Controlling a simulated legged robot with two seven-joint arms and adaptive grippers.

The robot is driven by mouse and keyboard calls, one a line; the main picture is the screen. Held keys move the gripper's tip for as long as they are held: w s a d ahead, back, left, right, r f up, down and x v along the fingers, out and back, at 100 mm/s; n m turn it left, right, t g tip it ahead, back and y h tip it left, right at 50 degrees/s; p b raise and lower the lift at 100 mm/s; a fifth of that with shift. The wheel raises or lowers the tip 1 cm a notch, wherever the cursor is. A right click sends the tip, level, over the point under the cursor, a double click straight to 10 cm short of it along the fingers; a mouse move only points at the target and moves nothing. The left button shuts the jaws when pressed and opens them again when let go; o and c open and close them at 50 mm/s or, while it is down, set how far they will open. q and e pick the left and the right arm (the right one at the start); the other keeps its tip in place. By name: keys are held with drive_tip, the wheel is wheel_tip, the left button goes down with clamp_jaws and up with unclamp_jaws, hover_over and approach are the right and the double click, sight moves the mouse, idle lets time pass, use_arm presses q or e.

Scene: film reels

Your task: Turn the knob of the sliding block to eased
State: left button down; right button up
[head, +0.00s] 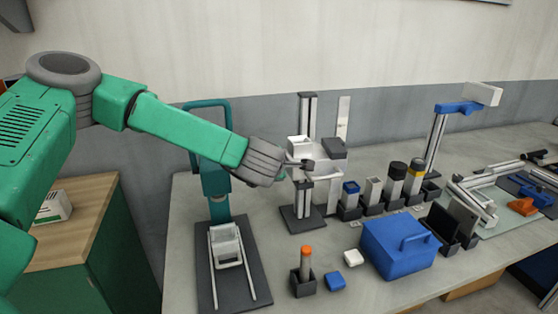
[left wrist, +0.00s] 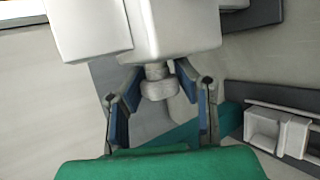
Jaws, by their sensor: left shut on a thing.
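My left gripper (head: 302,165) reaches the block from the left. In the left wrist view its fingers (left wrist: 159,74) are on both sides of the knob, shut on it. The fingers partly hide the knob in the head view, and I cannot read its setting. My right gripper is not in view.
A row of holders with canisters (head: 396,178) stands right of the post. A blue case (head: 398,250) and an orange-topped tube (head: 305,262) are nearer the front. A teal press-like stand (head: 217,205) is under my left arm. A blue-clamped post (head: 437,140) stands behind right.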

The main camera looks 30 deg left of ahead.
use_arm(q)
drive_tip(key=shift+a, duration=0.1)
drive_tip(key=c, duration=1.1)
unclamp_jaws()
drive_tip(key=shift+c, duration=0.2)
drive_tip(key=v, duration=1.1)
drive_tip(key=shift+s, duration=0.4)
